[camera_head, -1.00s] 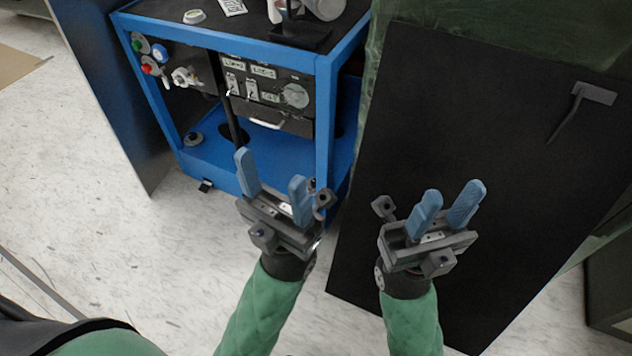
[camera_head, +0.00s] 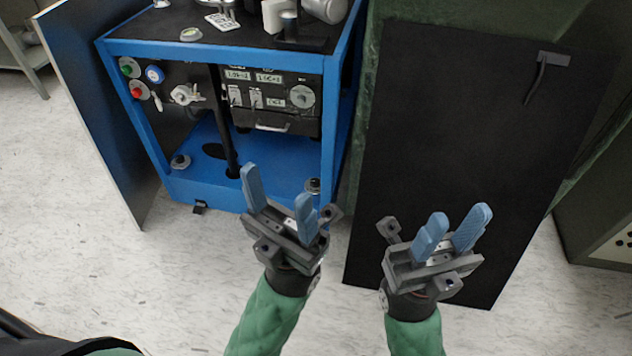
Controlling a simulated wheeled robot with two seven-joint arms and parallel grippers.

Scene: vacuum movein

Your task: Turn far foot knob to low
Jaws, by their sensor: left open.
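A blue-framed cart (camera_head: 259,170) stands ahead with its lower shelf open. One dark round foot knob (camera_head: 180,161) sits at the shelf's left front corner. Another foot knob (camera_head: 313,186) is at the right front corner, just beyond my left gripper. I cannot tell the setting of either, and no foot knob is clearly visible at the back. My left gripper (camera_head: 277,189) is open and empty, in front of the cart and overlapping its lower right edge in view. My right gripper (camera_head: 460,216) is open and empty, in front of the black panel.
A tall black panel (camera_head: 450,120) with a handle stands right of the cart. An open door (camera_head: 95,100) extends along its left side. Control switches and a red button (camera_head: 136,90) are on the cart front. Floor (camera_head: 170,270) in front is clear.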

